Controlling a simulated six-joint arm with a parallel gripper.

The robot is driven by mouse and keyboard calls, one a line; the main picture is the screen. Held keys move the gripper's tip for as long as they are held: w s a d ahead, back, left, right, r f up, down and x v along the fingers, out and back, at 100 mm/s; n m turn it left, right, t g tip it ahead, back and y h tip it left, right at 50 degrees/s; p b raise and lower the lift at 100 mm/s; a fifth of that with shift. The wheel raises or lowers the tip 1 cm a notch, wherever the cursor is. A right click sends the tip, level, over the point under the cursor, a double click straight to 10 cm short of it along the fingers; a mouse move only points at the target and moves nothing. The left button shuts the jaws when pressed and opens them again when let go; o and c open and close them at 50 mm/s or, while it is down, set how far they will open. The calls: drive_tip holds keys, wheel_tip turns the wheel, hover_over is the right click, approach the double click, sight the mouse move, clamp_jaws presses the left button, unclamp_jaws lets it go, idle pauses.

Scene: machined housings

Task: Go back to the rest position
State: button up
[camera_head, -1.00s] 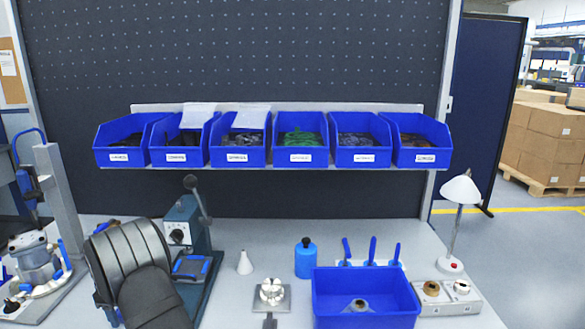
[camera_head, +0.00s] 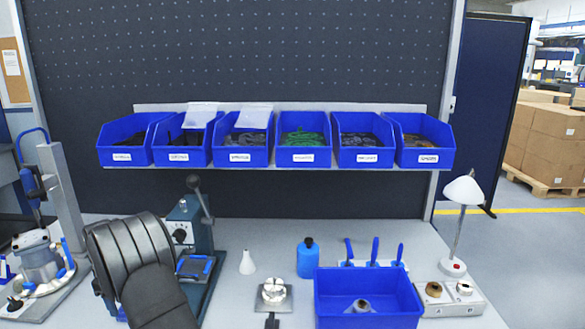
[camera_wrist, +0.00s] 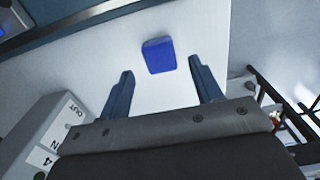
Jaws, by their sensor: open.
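My gripper (camera_wrist: 160,66) shows in the wrist view. Its two dark fingers stand well apart with nothing between them, so it is open and empty. A small blue block-like thing (camera_wrist: 158,55) lies on a pale surface beyond the fingertips. In the head view my dark arm fills the lower left, and the gripper itself is not visible there.
A blue bin (camera_head: 335,308) holds a grey ring-like part (camera_head: 361,305). A fixture with a metal part (camera_head: 273,292), white cone (camera_head: 247,262), blue bottle (camera_head: 307,258) and lamp (camera_head: 463,190) stand nearby. A grey box marked OUT (camera_wrist: 58,132) is close to my gripper's left.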

wheel_tip(320, 180, down, 4)
drive_tip(key=shift+r, duration=0.1)
wheel_tip(320, 180, up, 4)
drive_tip(key=shift+f, duration=0.2)
drive_tip(key=w+d+r, duration=0.3)
drive_tip(key=d+r, duration=0.4)
drive_tip(key=d, duration=0.4)
drive_tip(key=f, duration=0.2)
drive_tip(key=d+f, duration=0.1)
drive_tip(key=f, duration=0.5)
drive_tip(key=shift+w+d, duration=0.25)
drive_tip(key=shift+d, duration=0.15)
drive_tip(key=shift+f, duration=0.75)
